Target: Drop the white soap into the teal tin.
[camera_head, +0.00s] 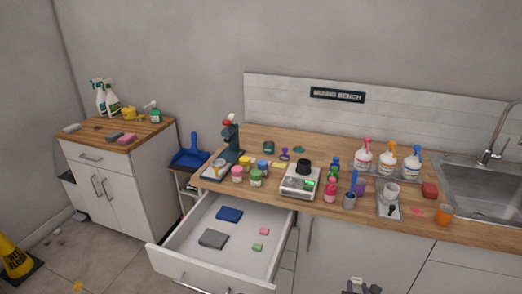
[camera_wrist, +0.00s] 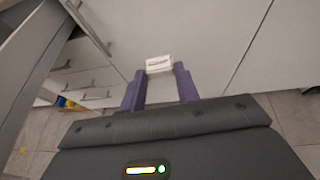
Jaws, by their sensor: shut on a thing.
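The white soap (camera_wrist: 159,64) shows in the wrist view as a small white block with dark print. It sits between the two purple fingertips of my gripper (camera_wrist: 159,72), which is shut on it. In the head view my gripper (camera_head: 365,286) shows only in part at the bottom edge, low in front of the white cabinet fronts and below the counter top. The soap cannot be made out there. A small dark teal container (camera_head: 268,147), which looks like the teal tin, stands at the back of the wooden counter, with a flat teal piece to its right.
The counter (camera_head: 345,205) holds a scale (camera_head: 300,182), several jars, spray bottles (camera_head: 364,158) and an orange cup (camera_head: 445,213). An open drawer (camera_head: 222,240) juts out at the left. The sink (camera_head: 485,190) is at the right.

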